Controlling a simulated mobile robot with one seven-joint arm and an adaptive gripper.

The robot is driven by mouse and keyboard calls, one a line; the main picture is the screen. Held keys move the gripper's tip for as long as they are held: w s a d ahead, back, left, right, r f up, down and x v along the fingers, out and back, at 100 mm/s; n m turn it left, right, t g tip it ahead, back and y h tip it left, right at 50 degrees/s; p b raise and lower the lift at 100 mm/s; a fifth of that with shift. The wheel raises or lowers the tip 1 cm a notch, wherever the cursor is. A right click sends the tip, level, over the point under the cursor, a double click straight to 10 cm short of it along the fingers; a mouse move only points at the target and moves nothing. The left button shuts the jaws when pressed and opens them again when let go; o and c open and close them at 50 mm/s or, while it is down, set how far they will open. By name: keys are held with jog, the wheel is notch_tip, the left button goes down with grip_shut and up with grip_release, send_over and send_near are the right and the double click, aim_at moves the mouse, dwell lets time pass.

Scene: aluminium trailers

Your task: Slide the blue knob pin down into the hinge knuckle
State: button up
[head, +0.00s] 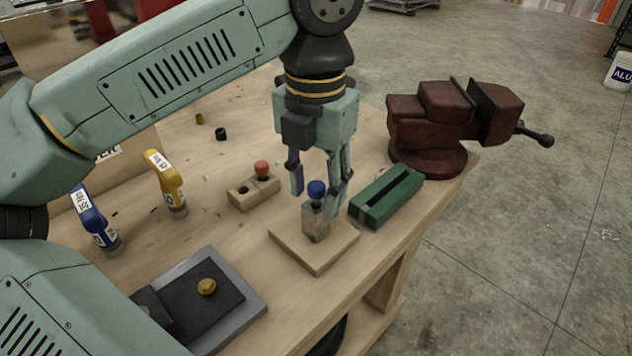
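The blue knob pin (317,188) is upright at the top of a pale block, the hinge knuckle (315,225), which stands on a square wooden base (305,257). A dark part shows just below the blue knob, at the block's top; how deep the pin sits cannot be told. My gripper (318,202) points down over the block with its fingers apart. One finger is left of the knob with a small gap, the other is right of it and reaches lower beside the block. It looks open, with no clear contact on the knob.
A wooden holder (241,200) with an orange knob (262,168) stands behind left. A green slotted block (385,198) is close on the right, with a red-brown vise (430,120) beyond. Yellow and blue bottles (167,183) and a dark plate with a brass knob (206,287) are left.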

aim_at(316, 184)
notch_tip(316, 184, up, 12)
dwell(0.4)
